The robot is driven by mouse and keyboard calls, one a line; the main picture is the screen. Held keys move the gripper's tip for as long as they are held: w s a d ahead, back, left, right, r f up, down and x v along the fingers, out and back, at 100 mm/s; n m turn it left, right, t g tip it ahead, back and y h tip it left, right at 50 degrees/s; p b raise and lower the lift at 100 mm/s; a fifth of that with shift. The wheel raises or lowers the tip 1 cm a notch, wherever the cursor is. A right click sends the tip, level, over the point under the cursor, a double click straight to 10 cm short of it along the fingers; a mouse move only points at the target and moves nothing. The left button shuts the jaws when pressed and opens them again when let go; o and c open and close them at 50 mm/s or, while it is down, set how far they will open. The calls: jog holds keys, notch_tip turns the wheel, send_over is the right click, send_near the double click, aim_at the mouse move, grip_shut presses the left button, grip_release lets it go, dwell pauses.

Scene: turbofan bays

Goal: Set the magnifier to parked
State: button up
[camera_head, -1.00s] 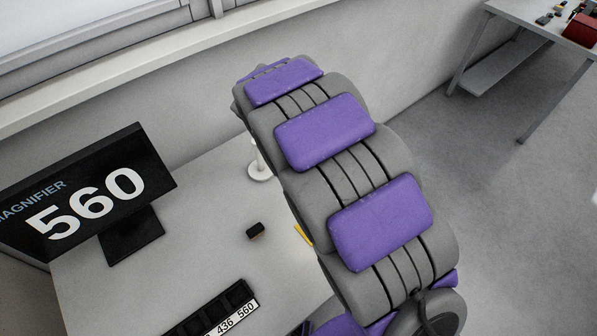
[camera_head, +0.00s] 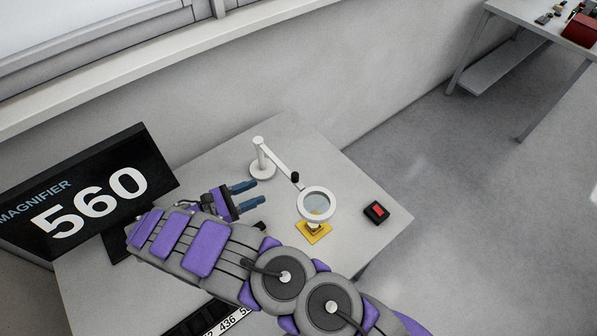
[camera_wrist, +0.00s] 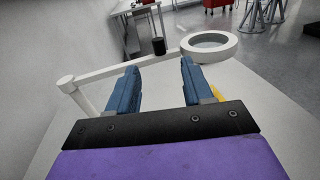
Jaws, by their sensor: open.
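The magnifier is a white ring lens (camera_head: 317,204) on a jointed white arm (camera_head: 277,163) with a round base (camera_head: 262,171) on the grey table. In the head view its lens hangs over a yellow plate (camera_head: 314,233). A black knob (camera_head: 295,177) sits on the arm near the lens; it also shows in the wrist view (camera_wrist: 158,46). My gripper (camera_head: 246,195) is open and empty, left of the lens, its blue fingers pointing right. In the wrist view the white arm crosses beyond my fingertips (camera_wrist: 158,72), and the lens ring (camera_wrist: 209,44) is beyond the right finger.
A black monitor (camera_head: 90,195) reading "MAGNIFIER 560" stands at the left. A black box with a red top (camera_head: 376,212) lies at the table's right. A numbered black rack (camera_head: 205,318) is partly behind my arm. Another table (camera_head: 540,45) stands far right.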

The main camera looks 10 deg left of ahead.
aim_at(288, 172)
jog(key=b+x, duration=0.1)
jog(key=x, duration=1.4)
jog(key=shift+w+f+n+t, duration=0.3)
jog(key=shift+w+f, duration=0.1)
jog(key=shift+w, duration=0.15)
grip_shut()
